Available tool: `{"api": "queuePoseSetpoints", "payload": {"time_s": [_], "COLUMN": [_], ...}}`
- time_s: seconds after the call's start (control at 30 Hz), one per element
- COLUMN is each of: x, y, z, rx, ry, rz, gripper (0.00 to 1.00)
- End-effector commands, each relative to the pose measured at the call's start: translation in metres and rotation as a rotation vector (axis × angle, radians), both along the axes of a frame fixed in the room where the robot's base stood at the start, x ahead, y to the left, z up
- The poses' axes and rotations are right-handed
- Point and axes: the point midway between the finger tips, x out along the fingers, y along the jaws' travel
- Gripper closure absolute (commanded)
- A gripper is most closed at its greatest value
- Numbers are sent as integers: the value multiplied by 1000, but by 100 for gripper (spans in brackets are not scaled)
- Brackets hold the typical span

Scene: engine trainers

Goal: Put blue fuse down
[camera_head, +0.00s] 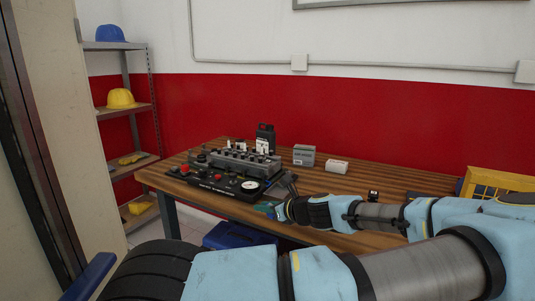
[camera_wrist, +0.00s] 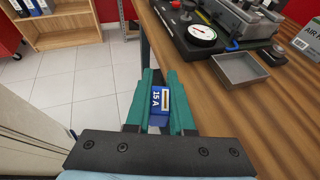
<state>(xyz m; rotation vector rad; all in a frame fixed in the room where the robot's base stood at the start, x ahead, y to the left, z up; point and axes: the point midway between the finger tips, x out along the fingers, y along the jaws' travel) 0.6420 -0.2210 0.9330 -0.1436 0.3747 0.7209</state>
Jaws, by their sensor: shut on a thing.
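The blue fuse (camera_wrist: 157,101), marked 15 A, sits between the green fingers of my gripper (camera_wrist: 159,98) in the wrist view. My gripper is shut on it. In the wrist view the fuse shows over the left edge of the wooden table (camera_wrist: 215,110), with pale floor beyond. In the head view my gripper (camera_head: 268,208) is near the table's front edge, and the fuse is too small to make out there. A grey open tray (camera_wrist: 240,69) lies on the table ahead and to the right of the gripper in the wrist view.
The engine trainer (camera_head: 236,163) with its black gauge panel (camera_head: 215,183) stands on the table's left part. A yellow crate (camera_head: 490,182) is at the right. A blue bin (camera_head: 232,236) is below the table.

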Motion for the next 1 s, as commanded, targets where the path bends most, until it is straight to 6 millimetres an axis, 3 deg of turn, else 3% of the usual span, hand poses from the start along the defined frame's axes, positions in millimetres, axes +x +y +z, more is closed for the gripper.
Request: {"api": "queuePoseSetpoints", "payload": {"time_s": [0.03,0.2,0.43,0.73,1.0], "x": [8,32,43,30,9], "y": [12,35,62,86,91], "z": [-7,-27,-55,-88,-105], "rx": [5,8,10,7,-2], "ry": [3,5,6,6,2], "rz": [-35,-200,-408,-636,-727], "gripper": [100,100,100,100,100]}}
